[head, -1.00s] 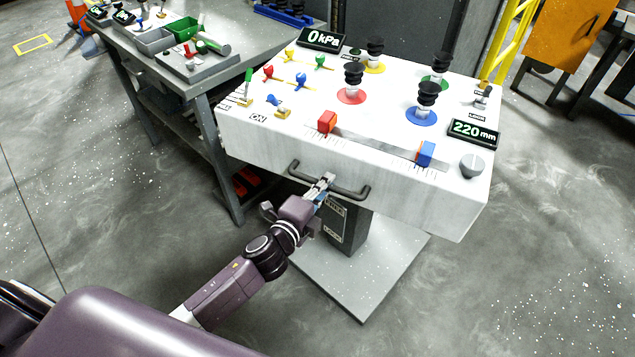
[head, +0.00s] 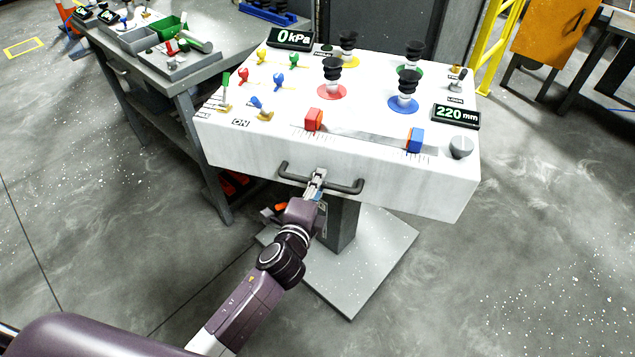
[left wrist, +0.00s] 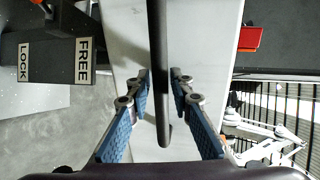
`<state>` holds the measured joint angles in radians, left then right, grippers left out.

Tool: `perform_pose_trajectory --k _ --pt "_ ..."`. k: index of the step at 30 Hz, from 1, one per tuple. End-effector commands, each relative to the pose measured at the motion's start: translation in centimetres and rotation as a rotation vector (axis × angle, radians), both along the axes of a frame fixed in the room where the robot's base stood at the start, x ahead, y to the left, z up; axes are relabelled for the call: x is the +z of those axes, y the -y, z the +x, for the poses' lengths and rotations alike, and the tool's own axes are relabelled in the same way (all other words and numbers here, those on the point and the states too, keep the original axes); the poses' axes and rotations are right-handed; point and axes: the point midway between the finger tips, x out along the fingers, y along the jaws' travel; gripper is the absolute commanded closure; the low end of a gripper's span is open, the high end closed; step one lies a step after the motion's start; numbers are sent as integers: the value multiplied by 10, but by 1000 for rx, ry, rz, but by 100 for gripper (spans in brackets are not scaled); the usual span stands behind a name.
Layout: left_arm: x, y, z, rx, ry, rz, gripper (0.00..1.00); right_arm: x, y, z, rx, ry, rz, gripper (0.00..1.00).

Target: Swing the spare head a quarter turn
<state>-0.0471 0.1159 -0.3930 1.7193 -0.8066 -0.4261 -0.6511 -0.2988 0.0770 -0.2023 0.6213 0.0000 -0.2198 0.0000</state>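The spare head is the white box (head: 310,160) on a grey pedestal, with suction cups on its top and a dark handle bar (head: 345,188) on its front side. My left gripper (head: 318,177) is at the middle of this bar. In the left wrist view the bar (left wrist: 159,50) runs between the two blue-padded fingers (left wrist: 160,82), whose tips close in on both sides of it. A LOCK and FREE label (left wrist: 55,60) shows at the left there. In the head view my forearm hides part of the pedestal. My right gripper is not in view.
A grey bench (head: 185,85) with trays and small parts stands close to the box's left side. The pedestal's base plate (head: 350,285) lies on the floor below. A yellow rail (head: 488,55) is behind at the right. The floor at the right is clear.

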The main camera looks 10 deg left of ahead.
Motion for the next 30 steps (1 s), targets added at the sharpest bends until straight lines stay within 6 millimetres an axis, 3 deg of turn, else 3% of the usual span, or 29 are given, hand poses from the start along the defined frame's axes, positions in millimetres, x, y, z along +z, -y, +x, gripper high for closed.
perform_pose_trajectory --k 10,14,24,30 --pt "1 1 -1 -3 1 -2 70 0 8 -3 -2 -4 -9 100" --pt "1 1 -10 -4 0 -1 70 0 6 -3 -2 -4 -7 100" --pt "14 -4 -76 -4 -2 -2 70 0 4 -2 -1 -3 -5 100" --pt "21 -7 -105 -2 -2 -1 70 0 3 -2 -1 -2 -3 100"
